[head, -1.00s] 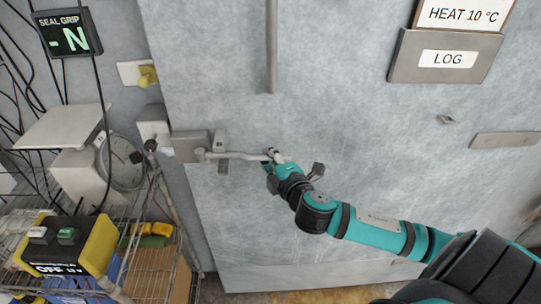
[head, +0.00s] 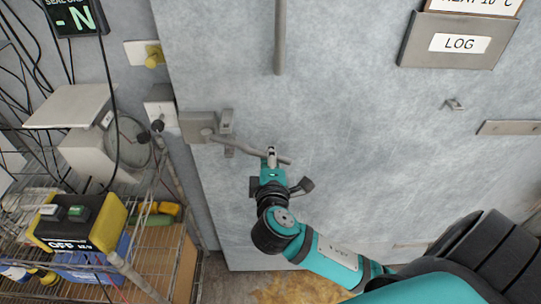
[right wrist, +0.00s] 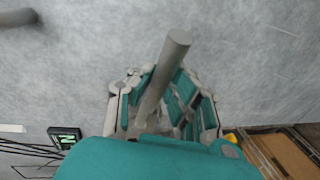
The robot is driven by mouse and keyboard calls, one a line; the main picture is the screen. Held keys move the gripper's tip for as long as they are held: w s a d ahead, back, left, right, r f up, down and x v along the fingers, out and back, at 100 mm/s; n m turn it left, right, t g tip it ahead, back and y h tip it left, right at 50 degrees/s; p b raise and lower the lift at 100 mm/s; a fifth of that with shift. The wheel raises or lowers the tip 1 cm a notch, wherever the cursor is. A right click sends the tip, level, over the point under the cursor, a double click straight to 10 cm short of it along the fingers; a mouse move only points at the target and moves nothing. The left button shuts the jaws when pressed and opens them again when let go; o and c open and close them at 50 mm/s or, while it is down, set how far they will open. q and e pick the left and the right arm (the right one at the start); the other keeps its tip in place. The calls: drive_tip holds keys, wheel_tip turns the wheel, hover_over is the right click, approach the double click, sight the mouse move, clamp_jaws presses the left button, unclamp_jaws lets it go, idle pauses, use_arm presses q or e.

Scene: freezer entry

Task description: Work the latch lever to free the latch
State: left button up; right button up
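The latch lever (head: 245,146) is a thin grey bar. It runs from its pivot by the grey latch plate (head: 198,127) at the door's left edge and slopes down to the right. My right gripper (head: 271,157) is at the lever's outer part, with the bar's tip sticking out past it. In the right wrist view the lever (right wrist: 172,62) passes between the fingers of my right gripper (right wrist: 160,98), which look closed on it. The teal wrist housing hides part of the contact there. My left gripper is not in view.
The pale freezer door (head: 350,120) carries a vertical handle bar (head: 280,40) and a LOG holder (head: 460,42). At left a wire shelf (head: 160,255) holds a dial scale (head: 95,150) and a yellow-black box (head: 80,222). Cables hang nearby. The door face around the gripper is clear.

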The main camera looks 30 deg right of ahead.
drive_tip(key=o, duration=0.5)
drive_tip(key=v, duration=1.2)
